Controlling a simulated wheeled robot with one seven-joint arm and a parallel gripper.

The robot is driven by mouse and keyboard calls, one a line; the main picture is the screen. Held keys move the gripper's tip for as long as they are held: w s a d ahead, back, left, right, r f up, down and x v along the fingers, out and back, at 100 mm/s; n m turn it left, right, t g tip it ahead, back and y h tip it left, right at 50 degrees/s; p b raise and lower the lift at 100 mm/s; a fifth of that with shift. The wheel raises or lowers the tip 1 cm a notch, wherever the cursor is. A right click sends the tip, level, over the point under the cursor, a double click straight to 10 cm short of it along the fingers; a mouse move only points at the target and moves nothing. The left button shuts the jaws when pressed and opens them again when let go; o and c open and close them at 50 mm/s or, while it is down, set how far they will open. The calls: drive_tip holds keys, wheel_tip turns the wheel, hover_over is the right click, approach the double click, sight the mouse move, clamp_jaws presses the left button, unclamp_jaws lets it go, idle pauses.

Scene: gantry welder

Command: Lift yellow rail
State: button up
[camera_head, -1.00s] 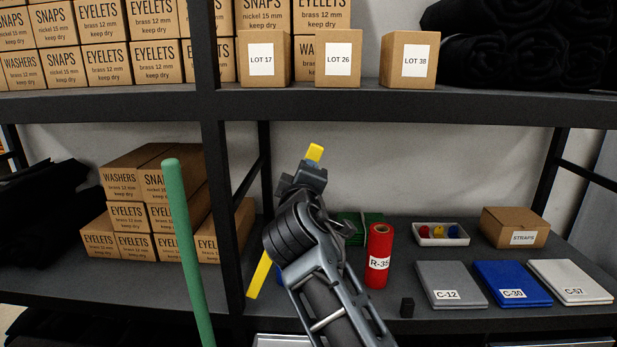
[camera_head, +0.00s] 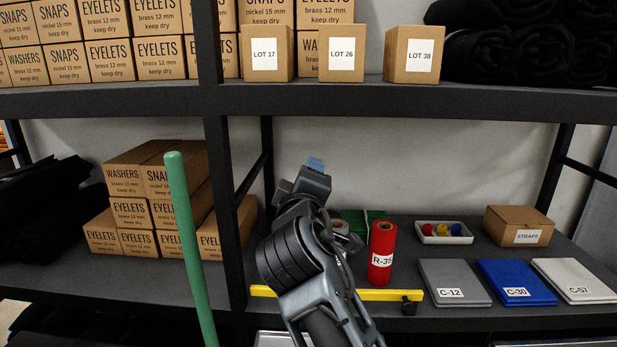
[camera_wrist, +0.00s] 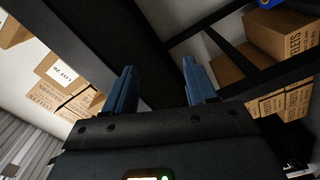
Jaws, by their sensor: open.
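The yellow rail (camera_head: 384,295) lies level along the front edge of the lower shelf. Its left end is by the black post and its right end is at a small black block (camera_head: 408,305). My arm hides its middle part. I cannot tell whether the left end rests on a similar block. My gripper (camera_head: 315,165) is above and apart from the rail, pointing up. In the wrist view my gripper (camera_wrist: 158,68) shows two blue fingers spread apart with nothing between them.
A green pole (camera_head: 185,240) stands in front at the left. A black post (camera_head: 230,200) rises beside the rail's left end. The upper shelf (camera_head: 400,100) is overhead.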

drive_tip(key=shift+s, duration=1.35)
